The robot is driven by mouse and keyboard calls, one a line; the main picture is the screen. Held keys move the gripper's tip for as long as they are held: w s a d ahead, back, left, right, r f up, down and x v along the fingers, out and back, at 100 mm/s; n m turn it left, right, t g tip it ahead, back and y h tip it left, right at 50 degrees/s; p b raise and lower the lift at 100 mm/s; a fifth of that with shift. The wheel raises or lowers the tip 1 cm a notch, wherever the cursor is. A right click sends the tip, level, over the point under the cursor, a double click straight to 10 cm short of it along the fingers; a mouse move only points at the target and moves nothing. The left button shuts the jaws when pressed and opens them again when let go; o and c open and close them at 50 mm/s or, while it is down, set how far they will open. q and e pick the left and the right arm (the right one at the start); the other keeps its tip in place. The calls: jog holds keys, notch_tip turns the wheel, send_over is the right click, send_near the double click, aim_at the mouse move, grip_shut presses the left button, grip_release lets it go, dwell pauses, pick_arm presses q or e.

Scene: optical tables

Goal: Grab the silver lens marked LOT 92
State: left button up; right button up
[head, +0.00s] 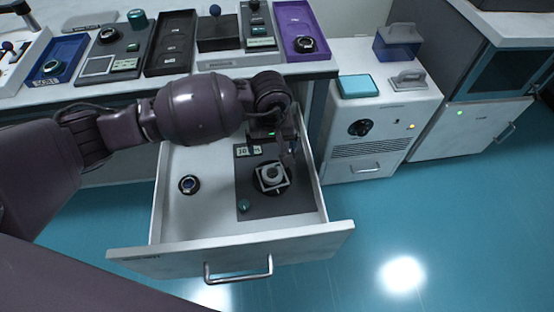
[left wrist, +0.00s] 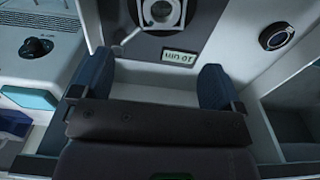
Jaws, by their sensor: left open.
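Other ringed lenses lie in the blue tray (head: 51,67) and the purple tray (head: 305,44). My left gripper (head: 272,148) is over the back of the drawer, apart from the lens. In the left wrist view its blue fingers (left wrist: 155,85) are wide apart with nothing between them. My right gripper is out of view.
A square mount with a round centre (head: 271,177) stands on the drawer's dark mat (head: 290,207), near a small label (head: 248,150) and a teal knob (head: 243,205). The counter above is crowded with trays. A white cabinet (head: 374,150) stands right of the drawer.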

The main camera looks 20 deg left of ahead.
aim_at(272, 173)
pick_arm(q)
notch_tip(272, 173, down, 4)
jog(key=shift+s+b, duration=0.15)
jog(key=shift+b, duration=0.25)
notch_tip(272, 173, down, 4)
jog(key=shift+r+b, duration=0.15)
jog(key=shift+b, duration=0.35)
jog(key=shift+f, duration=0.55)
notch_tip(272, 173, down, 4)
jog(key=shift+r+g+b, duration=0.2)
jog(key=shift+g+b, duration=0.1)
jog(key=shift+b, duration=0.55)
jog(key=shift+f, duration=0.4)
jog(key=shift+a+r, duration=0.1)
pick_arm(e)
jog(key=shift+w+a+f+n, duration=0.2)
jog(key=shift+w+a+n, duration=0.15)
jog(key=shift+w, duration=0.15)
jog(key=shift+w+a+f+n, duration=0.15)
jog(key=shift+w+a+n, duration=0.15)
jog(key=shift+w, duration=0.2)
